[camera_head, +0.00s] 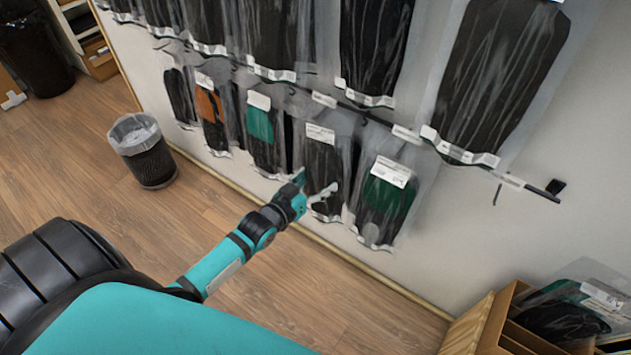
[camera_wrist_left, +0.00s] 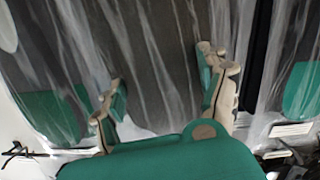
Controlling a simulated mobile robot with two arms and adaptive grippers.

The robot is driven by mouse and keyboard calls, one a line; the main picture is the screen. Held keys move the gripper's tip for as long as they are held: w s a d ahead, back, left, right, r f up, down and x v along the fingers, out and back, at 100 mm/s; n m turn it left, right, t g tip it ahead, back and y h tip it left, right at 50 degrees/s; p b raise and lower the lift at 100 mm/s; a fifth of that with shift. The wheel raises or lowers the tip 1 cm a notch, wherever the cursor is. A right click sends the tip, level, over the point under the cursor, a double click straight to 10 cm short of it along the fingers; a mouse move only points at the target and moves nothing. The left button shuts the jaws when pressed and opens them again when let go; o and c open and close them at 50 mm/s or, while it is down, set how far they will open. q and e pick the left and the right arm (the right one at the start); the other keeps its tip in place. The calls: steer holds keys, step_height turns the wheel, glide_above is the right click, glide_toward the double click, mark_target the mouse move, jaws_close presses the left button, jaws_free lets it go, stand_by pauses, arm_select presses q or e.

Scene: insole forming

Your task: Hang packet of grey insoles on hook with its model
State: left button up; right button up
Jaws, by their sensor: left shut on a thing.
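A clear packet with dark grey insoles (camera_head: 321,156) and a white label hangs in the lower row on the wall. My left gripper (camera_head: 312,186) is at its lower half, with its fingers in front of it. In the left wrist view, clear wrap over dark grey material (camera_wrist_left: 150,50) fills the space between and behind the fingers (camera_wrist_left: 165,82). The gripper is shut on this packet, though the exact grip is hard to see. The packet's top shows no clear view of its hook. My right gripper is not in view.
A packet with green insoles (camera_head: 384,200) hangs just right of the gripper, and another green one (camera_head: 261,126) hangs to the left. A dark rail (camera_head: 535,190) runs above them. A wooden box (camera_head: 492,325) with packets stands at lower right. A bin (camera_head: 150,165) stands on the floor.

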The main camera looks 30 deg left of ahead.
arm_select(q)
steer(key=o, duration=1.2)
steer(key=shift+s, duration=0.1)
steer(key=shift+s, duration=0.35)
steer(key=v, duration=1.1)
steer(key=shift+r, duration=0.15)
